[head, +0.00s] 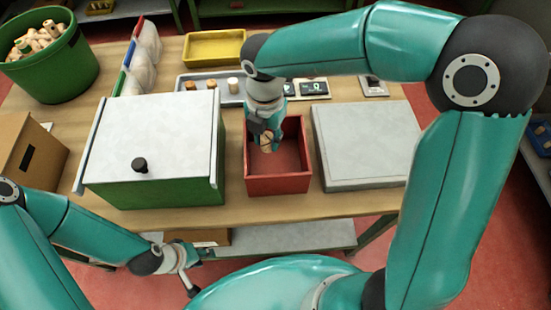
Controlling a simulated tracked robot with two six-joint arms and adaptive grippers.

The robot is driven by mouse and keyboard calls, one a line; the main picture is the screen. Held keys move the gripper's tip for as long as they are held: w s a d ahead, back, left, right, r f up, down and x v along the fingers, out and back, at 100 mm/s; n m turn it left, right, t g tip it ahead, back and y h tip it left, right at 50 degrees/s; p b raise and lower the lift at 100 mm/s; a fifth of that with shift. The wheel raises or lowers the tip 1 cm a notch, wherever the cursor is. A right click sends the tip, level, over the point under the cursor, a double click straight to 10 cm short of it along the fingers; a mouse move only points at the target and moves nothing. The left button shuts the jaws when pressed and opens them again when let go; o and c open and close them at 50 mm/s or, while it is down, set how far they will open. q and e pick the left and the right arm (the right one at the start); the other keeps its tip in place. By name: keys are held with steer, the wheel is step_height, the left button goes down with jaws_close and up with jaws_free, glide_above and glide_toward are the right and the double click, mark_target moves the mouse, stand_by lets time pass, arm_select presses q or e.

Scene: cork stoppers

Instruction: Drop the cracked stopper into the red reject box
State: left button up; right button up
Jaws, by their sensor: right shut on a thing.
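The red reject box (278,185) stands open at the middle of the table's front. My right gripper (267,142) points down over the box's opening and is shut on a tan cork stopper (267,147). The stopper is at about rim level or above it; the exact height is hard to tell, and a crack on it is too small to see. The visible box floor is bare. My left gripper (190,284) is low in front of the table, away from the box; its fingers are too small to read.
A green box with a grey lid (155,130) stands left of the reject box, and a grey slab (365,145) right. Behind are a grey tray (232,97) with several stoppers, a yellow tray (213,50) and a green bucket of corks (60,75).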

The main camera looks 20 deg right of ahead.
steer(key=shift+f, duration=0.5)
steer(key=o, duration=0.8)
steer(key=shift+r, duration=0.1)
step_height(320, 180, up, 12)
steer(key=shift+f, duration=0.1)
steer(key=shift+s, duration=0.15)
